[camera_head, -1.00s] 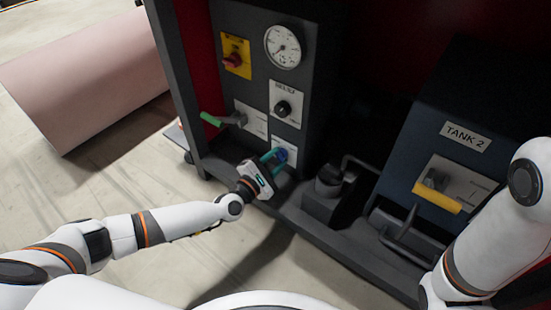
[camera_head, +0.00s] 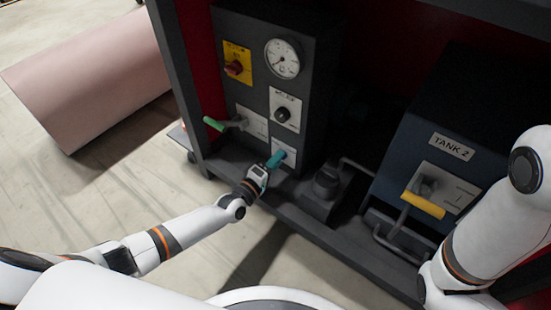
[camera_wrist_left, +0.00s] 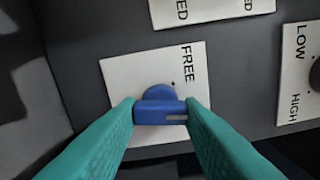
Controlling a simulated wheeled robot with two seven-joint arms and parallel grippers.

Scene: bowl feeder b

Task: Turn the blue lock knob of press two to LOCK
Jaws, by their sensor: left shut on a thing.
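The blue lock knob (camera_wrist_left: 160,109) sits on a white plate (camera_wrist_left: 115,75) on the dark panel. In the left wrist view its bar lies about level across the picture, below the word FREE. A LOCK marking is not visible. My left gripper (camera_wrist_left: 161,112) is shut on the knob, one teal finger at each end of the bar. In the head view the left gripper (camera_head: 277,159) reaches the plate (camera_head: 288,150) low on the panel, and its fingers hide the knob. My right arm shows at the right edge, but its gripper is out of view.
Above the plate are a black selector knob (camera_head: 283,114), a gauge (camera_head: 282,58) and a red switch on yellow (camera_head: 235,66). A green-handled lever (camera_head: 213,124) is left of the gripper. The TANK 2 box (camera_head: 455,120) with a yellow handle (camera_head: 423,205) stands right.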

